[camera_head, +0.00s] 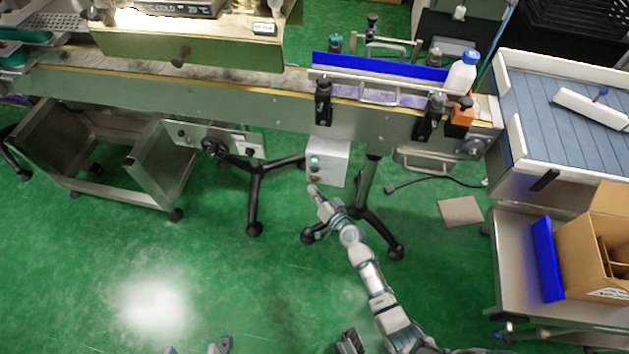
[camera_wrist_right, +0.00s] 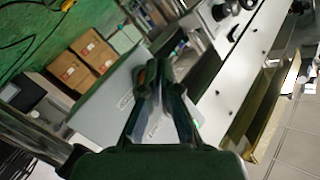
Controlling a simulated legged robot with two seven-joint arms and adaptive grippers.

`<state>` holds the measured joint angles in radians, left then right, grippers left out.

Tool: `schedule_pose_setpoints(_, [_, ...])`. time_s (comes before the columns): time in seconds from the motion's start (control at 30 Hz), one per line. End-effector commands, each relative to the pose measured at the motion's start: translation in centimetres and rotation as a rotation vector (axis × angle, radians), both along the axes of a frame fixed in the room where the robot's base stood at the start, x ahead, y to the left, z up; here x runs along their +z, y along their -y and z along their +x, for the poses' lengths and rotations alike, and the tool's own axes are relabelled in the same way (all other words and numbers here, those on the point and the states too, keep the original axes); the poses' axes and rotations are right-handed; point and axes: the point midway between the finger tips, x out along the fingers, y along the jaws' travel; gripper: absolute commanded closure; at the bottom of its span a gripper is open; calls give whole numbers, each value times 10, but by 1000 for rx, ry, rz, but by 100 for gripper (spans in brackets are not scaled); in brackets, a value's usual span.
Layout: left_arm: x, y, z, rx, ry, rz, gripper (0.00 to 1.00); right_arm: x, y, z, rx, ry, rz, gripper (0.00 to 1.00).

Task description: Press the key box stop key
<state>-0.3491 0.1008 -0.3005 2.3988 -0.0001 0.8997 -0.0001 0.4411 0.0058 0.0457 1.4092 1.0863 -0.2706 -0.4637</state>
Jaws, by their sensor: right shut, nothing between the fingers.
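The key box (camera_head: 335,160) is a pale box hanging under the front side of the conveyor. Its left face carries a green key (camera_head: 314,158) and another small dark control; a reddish spot shows low on that face, close to my fingertips. My right gripper (camera_head: 314,189) is shut and empty, its tips at the lower front of the box. I cannot tell whether they touch the stop key. In the right wrist view the gripper (camera_wrist_right: 151,75) is shut before a pale grey panel (camera_wrist_right: 110,105). Grey parts at the bottom edge of the head view look like my left gripper (camera_head: 220,346).
The conveyor (camera_head: 240,102) runs across above the box, with a white bottle (camera_head: 462,72) at its right end. Black-footed stand legs (camera_head: 254,195) are left of my right arm, and others are beside it. A cardboard box (camera_head: 590,245) stands right. Green floor is open at left.

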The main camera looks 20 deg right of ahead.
Motion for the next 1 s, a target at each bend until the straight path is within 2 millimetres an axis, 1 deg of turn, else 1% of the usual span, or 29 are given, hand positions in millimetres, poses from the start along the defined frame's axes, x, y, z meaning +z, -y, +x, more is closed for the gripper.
schedule_pose_setpoints(0.17, [0, 0, 0, 0, 1, 0, 37, 0, 0, 0, 0, 0, 0, 100])
schedule_pose_setpoints(0.43, [-2, 0, 0, 0, -2, 0, 37, 2, 4, 6, 1, -1, -1, 100])
schedule_pose_setpoints(1.0, [-3, 0, 0, 1, -4, 0, 37, 2, 5, 8, 0, 0, -1, 100])
